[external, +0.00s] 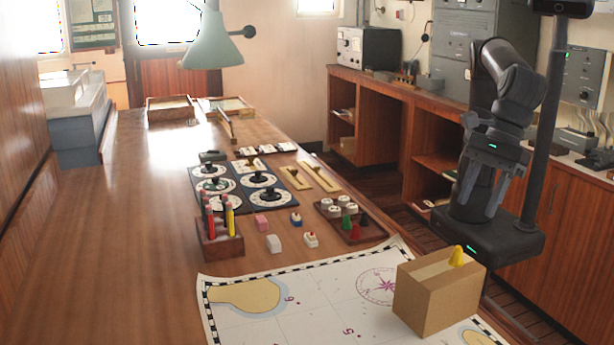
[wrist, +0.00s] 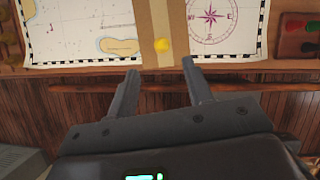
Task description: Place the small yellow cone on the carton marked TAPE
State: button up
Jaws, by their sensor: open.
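The small yellow cone (external: 457,257) stands upright on top of a brown cardboard carton (external: 424,302), near its right edge in the external view. In the wrist view the cone (wrist: 162,45) sits near the carton's (wrist: 171,18) lower edge, on a strip of lighter tape. No lettering on the carton is readable. My gripper (external: 480,200) is open and empty, with its fingers pointing down. It is above and behind the cone in the external view, apart from it. In the wrist view the cone shows just beyond my two fingertips (wrist: 160,68).
The carton stands on a chart (external: 270,320) spread over the wooden table (external: 120,220). A tray (external: 370,229) with green and red cones and white pieces lies nearby. A pen holder (external: 219,241) and small blocks are further left. Cabinets (external: 540,200) stand behind my arm.

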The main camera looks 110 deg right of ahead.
jog(key=shift+v, duration=0.95)
jog(key=s+d+r+m+h, duration=0.1)
jog(key=s+d+m, duration=0.1)
jog(key=d+m, duration=0.9)
jog(key=s+d+r+m, duration=0.2)
jog(key=d+m, duration=0.4)
jog(key=d, duration=1.1)
jog(key=s+d+f+m, duration=0.5)
jog(key=s+d+m, duration=0.3)
jog(key=d+m, duration=0.2)
jog(key=s+d+f+m, duration=0.5)
jog(key=s+d+m, duration=0.3)
jog(key=d+m, duration=0.2)
jog(key=shift+s+f+m+t, duration=0.3)
jog(key=shift+s+m+t, duration=0.1)
jog(key=shift+m, duration=0.3)
